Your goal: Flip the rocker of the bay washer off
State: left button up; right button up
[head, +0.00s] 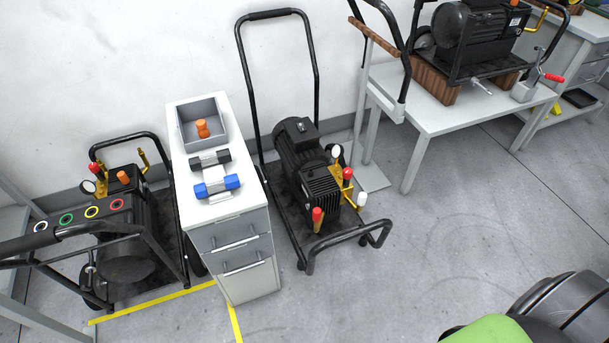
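Three black pressure washers on tube-frame carts are in view. One (127,268) stands on the floor at left, beside yellow floor tape that suggests a marked bay, partly hidden by its frame. It has red and orange knobs and brass fittings. A second washer (297,155) stands on the floor in the middle, with a small pale switch-like part (302,127) on its motor box. A third washer (468,32) stands on a table at upper right. I cannot make out a rocker or its position on the left washer. Neither gripper is in view.
Yellow tape (155,302) marks the floor at lower left. A light table (440,115) is at upper right. The floor at centre right is clear.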

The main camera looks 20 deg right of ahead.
aim_at(301, 127)
jog(key=u, duration=0.75)
jog(key=l+u, duration=0.3)
jog(key=l, duration=0.15)
jog(key=k+l+u, duration=0.15)
jog(key=l+u, duration=0.15)
jog(key=l, duration=0.15)
jog(key=k+l+u, duration=0.15)
jog(key=l+u, duration=0.15)
jog(key=k+l+u, duration=0.25)
jog(key=l, duration=0.2)
jog(key=k+l+u, duration=0.15)
jog(key=l+u, duration=0.15)
jog(key=k+l+u, duration=0.1)
jog(key=k+l, duration=0.8)
jog(key=l, duration=0.25)
jog(key=k+l+u, duration=0.15)
jog(key=k+l, duration=0.8)
jog(key=l, duration=0.1)
